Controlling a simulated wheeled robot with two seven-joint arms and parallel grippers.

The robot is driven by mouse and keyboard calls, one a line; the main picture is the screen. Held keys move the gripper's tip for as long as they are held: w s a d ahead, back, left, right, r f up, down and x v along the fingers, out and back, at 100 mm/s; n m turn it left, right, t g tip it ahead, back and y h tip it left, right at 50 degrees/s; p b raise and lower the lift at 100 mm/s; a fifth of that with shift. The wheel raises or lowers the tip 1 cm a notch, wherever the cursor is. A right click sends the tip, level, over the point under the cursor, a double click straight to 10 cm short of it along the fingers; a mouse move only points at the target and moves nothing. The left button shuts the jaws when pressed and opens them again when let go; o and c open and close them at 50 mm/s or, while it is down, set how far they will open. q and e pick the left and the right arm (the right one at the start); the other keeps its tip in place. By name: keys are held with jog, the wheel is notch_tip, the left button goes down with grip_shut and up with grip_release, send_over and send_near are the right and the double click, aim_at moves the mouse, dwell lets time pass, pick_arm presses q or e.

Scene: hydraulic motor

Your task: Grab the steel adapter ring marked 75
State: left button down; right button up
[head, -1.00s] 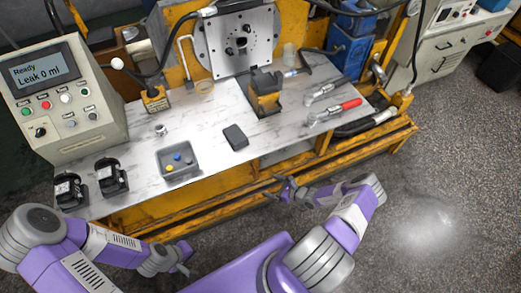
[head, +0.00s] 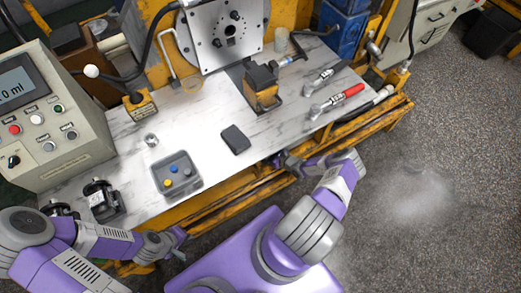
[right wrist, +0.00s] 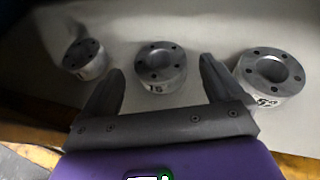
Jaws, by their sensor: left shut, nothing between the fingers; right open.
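Three steel adapter rings with bolt holes stand on a pale surface in the right wrist view. The middle ring (right wrist: 161,68) has a mark that looks like 75, but it is blurred. The left ring (right wrist: 84,60) and the right ring (right wrist: 268,74) also bear marks I cannot read surely. My right gripper (right wrist: 160,66) is open, its fingers pointing toward the middle ring, apart from the outer rings. In the head view my right gripper (head: 281,161) is at the bench's front edge, partly hidden, and no rings show there. My left gripper (head: 177,236) is shut and empty in front of the bench.
The bench (head: 212,118) holds a grey tray (head: 177,185) with coloured pieces, a dark flat block (head: 235,139), black motors at the left, and torque tools (head: 335,100) at the right. A yellow frame rail (head: 345,130) runs along the front edge.

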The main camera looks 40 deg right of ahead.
jog(key=x, duration=0.2)
jog(key=shift+w+f+b, duration=0.2)
jog(key=shift+w+b, duration=0.05)
jog(key=shift+b, duration=0.05)
jog(key=shift+r, duration=0.15)
jog(key=c, duration=1.6)
